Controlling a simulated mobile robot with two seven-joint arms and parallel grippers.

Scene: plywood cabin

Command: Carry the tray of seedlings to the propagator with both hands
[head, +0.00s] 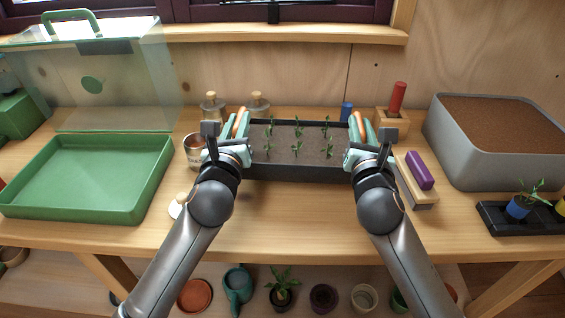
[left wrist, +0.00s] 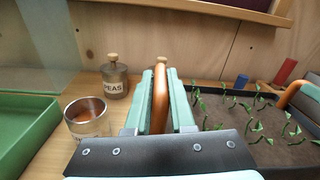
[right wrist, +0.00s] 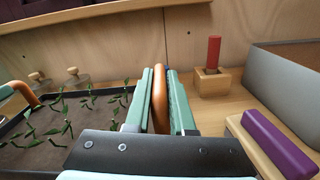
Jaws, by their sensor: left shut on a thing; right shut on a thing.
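The seedling tray (head: 298,171) is a black tray of dark soil with several small green seedlings, at the middle of the bench. It has an orange handle at each end. My left gripper (head: 240,137) is shut on the left handle (left wrist: 160,98). My right gripper (head: 359,139) is shut on the right handle (right wrist: 159,98). The tray looks level; I cannot tell whether it touches the bench. The propagator is a green base tray (head: 88,180) at the left, empty, with its clear lid (head: 120,95) raised behind it. The lid has a green handle on top.
A metal tin (head: 193,152) stands between the propagator and the tray, with corked jars (head: 213,108) behind. At right are a wooden block with a red peg (head: 397,98), a purple-topped block (head: 419,172), a grey soil bin (head: 490,165) and a black pot holder (head: 500,222).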

